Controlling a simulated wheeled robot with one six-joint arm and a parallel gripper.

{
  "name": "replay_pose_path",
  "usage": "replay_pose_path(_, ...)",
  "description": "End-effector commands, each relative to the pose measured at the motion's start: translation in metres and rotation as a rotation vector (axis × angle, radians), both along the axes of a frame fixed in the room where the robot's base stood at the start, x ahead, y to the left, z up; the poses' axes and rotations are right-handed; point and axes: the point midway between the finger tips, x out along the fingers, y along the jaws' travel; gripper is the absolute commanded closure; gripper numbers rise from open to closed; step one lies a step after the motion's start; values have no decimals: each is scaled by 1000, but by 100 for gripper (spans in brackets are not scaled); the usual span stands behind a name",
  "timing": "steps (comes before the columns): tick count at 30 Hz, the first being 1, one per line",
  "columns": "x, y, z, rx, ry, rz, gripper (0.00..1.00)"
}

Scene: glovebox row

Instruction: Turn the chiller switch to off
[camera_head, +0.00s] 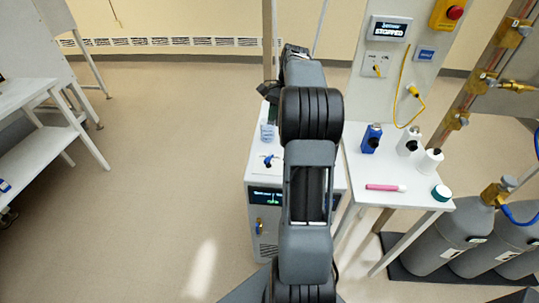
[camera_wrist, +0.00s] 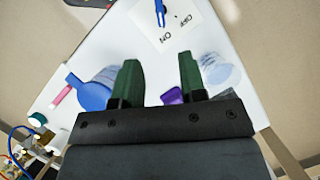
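The chiller (camera_head: 263,190) is a white box with a dark lit display, standing left of my arm in the head view. A blue switch lever (camera_head: 268,158) sits on its top. In the wrist view the lever (camera_wrist: 160,12) is at the top edge, partly cut off, on a white label (camera_wrist: 178,38) reading OFF and ON. Its visible lower end points toward ON. My gripper (camera_wrist: 159,75) is open, with green-padded fingers apart and nothing between their tips. It is apart from the lever. The arm hides most of it in the head view.
A purple item (camera_wrist: 172,96) shows between the fingers. The side table (camera_head: 400,190) holds bottles and a pink marker (camera_head: 385,188). Gas cylinders (camera_head: 445,235) stand at right; left floor is clear.

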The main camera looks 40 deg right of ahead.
Motion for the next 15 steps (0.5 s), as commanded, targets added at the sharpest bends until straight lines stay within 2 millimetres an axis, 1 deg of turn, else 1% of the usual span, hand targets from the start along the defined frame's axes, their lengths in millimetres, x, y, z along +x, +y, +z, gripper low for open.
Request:
replay_pose_path(5, -3, 8, -25, 7, 8, -8, 62)
replay_pose_path(15, -10, 32, -84, 6, 7, -4, 62)
